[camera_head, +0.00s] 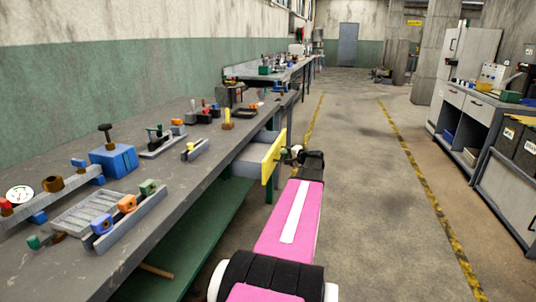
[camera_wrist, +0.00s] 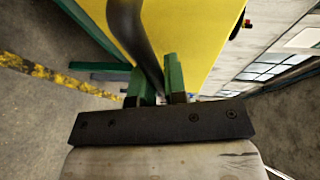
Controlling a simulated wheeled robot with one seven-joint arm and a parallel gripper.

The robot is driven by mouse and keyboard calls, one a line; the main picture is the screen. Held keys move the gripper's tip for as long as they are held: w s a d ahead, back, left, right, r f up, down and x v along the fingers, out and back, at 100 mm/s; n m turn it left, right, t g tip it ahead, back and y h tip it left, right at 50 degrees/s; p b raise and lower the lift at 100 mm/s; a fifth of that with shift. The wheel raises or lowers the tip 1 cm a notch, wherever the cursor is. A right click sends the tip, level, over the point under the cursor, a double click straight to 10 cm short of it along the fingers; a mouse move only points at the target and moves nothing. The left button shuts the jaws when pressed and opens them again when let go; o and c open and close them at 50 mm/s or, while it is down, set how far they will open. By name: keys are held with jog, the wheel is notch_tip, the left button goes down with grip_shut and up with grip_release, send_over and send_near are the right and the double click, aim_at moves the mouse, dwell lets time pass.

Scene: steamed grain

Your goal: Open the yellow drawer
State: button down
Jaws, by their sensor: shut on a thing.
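The yellow drawer (camera_head: 272,158) juts out from under the long workbench in the head view, with its grey side (camera_head: 243,164) showing, so it stands partly open. Its yellow front fills the upper middle of the wrist view (camera_wrist: 195,40). A dark bar handle (camera_wrist: 138,42) runs along that front. My gripper (camera_wrist: 155,88) has its green fingers on either side of the handle and is shut on it. In the head view my gripper (camera_head: 287,153) is at the drawer front, partly hidden by my wrist.
The workbench (camera_head: 190,185) along the left wall carries a blue block (camera_head: 113,160), clamps and small tools. Below it is a green shelf (camera_head: 190,235). The floor (camera_head: 370,180) to the right is clear, with cabinets (camera_head: 475,125) beyond the yellow-black line.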

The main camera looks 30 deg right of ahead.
jog(key=s+d, duration=0.9)
jog(key=s, duration=0.2)
jog(key=shift+d, duration=0.15)
jog(key=c, duration=1.2)
grip_release()
jog(key=v, duration=1)
jog(key=shift+s, duration=0.35)
jog(key=shift+d+r, duration=0.1)
